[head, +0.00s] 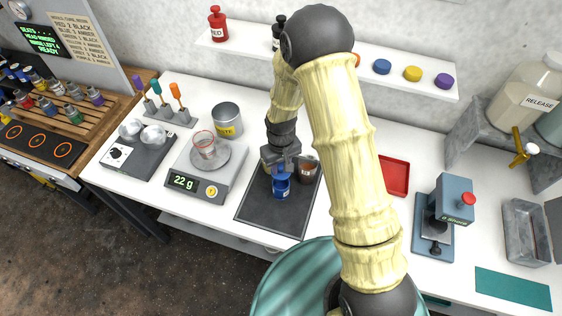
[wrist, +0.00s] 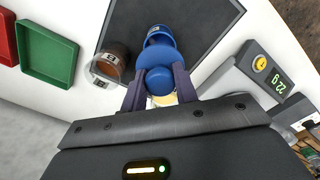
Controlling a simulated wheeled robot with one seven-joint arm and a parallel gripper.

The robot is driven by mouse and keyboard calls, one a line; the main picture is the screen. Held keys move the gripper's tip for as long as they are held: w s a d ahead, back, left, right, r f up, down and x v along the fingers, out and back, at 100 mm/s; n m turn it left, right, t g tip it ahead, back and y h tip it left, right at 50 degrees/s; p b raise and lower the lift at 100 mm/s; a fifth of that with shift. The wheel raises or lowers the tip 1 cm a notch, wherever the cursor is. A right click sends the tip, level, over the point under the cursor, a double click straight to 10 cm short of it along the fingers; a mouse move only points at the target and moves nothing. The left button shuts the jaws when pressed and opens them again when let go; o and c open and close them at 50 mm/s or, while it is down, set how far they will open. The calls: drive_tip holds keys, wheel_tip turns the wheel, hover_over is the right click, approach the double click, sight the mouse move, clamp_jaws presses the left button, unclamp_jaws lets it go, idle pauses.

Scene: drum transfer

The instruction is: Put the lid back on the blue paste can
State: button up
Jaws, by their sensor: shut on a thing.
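The blue paste can (head: 281,190), with a white label, stands on the dark mat (head: 258,212). It also shows in the wrist view (wrist: 157,36), partly covered by what I hold. My gripper (head: 283,166) points down over the can. In the wrist view its two fingers (wrist: 160,90) are shut on a blue, rounded piece that looks like the lid (wrist: 160,79). The lid is at or just above the can's top. I cannot tell whether it touches the rim or sits level.
A brown jar (head: 307,171) stands close to the can. A pale item (wrist: 164,101) is partly hidden by the gripper. The scale (head: 207,172) with a glass beaker (head: 206,146) is at left; a red tray (head: 394,176) is at right. The mat's front part is clear.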

drive_tip(key=shift+w+f+b, duration=0.1)
drive_tip(key=shift+f+b, duration=2.15)
drive_tip(key=shift+f, duration=1)
drive_tip(key=shift+d+f, duration=0.1)
drive_tip(key=shift+f, duration=0.05)
idle(0.6)
drive_tip(key=o, duration=1.5)
